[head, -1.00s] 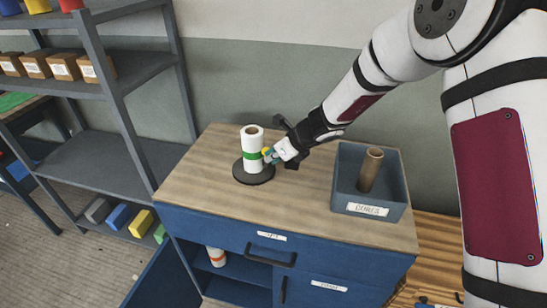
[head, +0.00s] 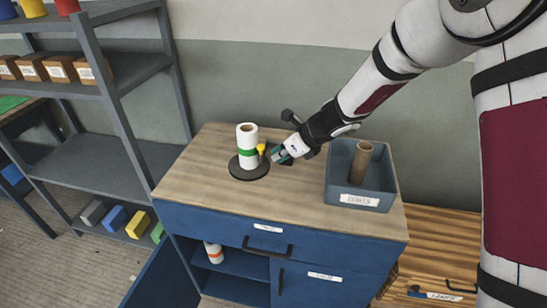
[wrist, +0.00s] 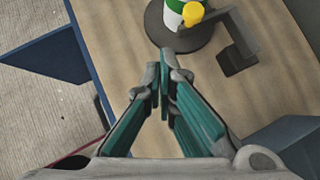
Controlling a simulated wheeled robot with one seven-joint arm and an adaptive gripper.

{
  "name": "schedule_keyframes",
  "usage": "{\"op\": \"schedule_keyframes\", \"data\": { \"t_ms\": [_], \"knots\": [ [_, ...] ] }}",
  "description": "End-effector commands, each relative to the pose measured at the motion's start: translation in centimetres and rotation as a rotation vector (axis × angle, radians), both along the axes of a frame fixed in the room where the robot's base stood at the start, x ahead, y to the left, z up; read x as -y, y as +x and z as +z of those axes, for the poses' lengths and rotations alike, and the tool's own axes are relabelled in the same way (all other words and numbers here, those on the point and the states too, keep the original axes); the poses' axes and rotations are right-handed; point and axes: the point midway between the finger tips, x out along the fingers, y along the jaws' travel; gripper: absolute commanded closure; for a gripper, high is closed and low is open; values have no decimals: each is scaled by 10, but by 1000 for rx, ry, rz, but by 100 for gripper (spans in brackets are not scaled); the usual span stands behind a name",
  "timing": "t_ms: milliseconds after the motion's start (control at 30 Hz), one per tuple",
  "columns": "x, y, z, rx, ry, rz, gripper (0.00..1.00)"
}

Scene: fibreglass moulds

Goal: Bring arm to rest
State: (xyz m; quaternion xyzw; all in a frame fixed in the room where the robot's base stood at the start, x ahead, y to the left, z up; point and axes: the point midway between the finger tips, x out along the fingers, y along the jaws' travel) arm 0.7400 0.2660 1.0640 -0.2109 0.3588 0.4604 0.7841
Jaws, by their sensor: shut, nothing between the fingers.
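My gripper (head: 279,154) is above the wooden cabinet top, to the right of a white roll with a green band (head: 247,150). The roll stands upright on a round dark base (head: 249,172). In the wrist view my gripper (wrist: 163,72) has its teal fingers together with nothing between them. The round base (wrist: 180,35) and the lower part of the roll (wrist: 178,8) lie beyond the fingertips, apart from them. A yellow knob (wrist: 193,13) shows beside the roll.
A grey-blue bin (head: 378,187) labelled CORES holds a brown tube (head: 361,162) at the right of the cabinet top (head: 210,180). A grey shelf unit (head: 120,160) stands at the left. The cabinet's lower left compartment is open and holds another roll (head: 214,252). The front of the top is clear.

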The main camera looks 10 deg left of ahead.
Motion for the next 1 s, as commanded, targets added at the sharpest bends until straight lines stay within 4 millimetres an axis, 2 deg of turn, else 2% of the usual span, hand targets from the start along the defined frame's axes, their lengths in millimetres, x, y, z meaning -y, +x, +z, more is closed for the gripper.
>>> {"op": "schedule_keyframes", "data": {
  "t_ms": [233,667,833,1000],
  "knots": [
    [18,-19,31,3,-1,-1,100],
    [29,-33,55,32,-18,36,100],
    [47,-57,98,190,-121,236,100],
    [77,-100,147,393,-293,529,100]
  ]
}}
